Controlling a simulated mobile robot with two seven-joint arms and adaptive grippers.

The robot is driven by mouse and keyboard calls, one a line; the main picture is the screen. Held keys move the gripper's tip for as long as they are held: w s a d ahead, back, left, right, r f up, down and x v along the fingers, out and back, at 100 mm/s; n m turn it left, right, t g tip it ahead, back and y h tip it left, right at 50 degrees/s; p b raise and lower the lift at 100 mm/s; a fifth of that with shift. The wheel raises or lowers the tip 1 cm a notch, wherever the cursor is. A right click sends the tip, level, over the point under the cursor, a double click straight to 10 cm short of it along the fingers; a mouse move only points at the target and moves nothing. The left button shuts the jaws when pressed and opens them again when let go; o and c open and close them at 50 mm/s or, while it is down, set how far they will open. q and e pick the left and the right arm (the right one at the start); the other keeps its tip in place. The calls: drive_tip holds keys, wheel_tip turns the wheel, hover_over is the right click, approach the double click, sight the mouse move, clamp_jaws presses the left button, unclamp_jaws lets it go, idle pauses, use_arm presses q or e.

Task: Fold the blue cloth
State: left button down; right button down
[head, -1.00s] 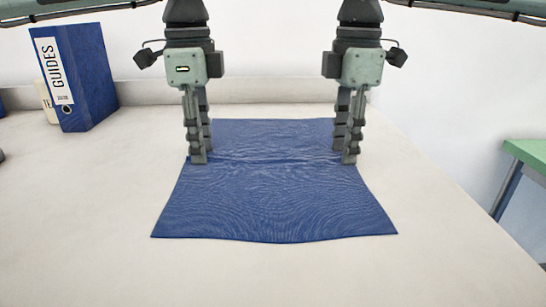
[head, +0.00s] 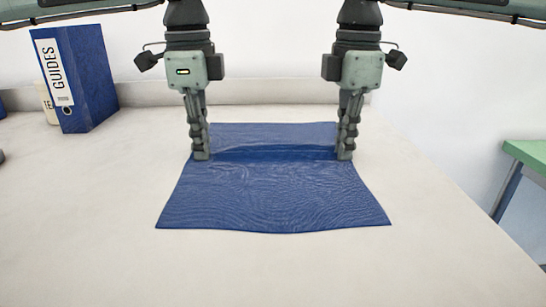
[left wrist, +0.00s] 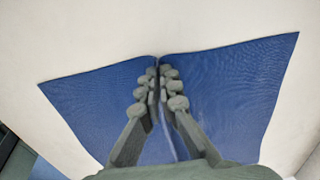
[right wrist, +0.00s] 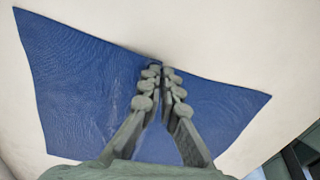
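The blue cloth (head: 272,200) lies spread on the pale table, with a raised ridge running across it between my two grippers. My left gripper (head: 201,157) points down at the cloth's left edge and is shut on it. In the left wrist view, the fingertips (left wrist: 160,70) pinch the cloth (left wrist: 235,85) at its edge. My right gripper (head: 345,157) is shut on the right edge, level with the left one. In the right wrist view, its fingertips (right wrist: 161,72) pinch the cloth (right wrist: 80,85) in the same way. The fabric between the fingers is hidden.
A blue binder (head: 88,75) labelled GUIDES stands at the back left of the table (head: 80,220), with a pale mug-like object (head: 47,104) partly behind it. A low ledge runs along the back. A green-topped table (head: 528,153) stands at the right. The table around the cloth is clear.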

drive_tip(key=shift+f, duration=0.1)
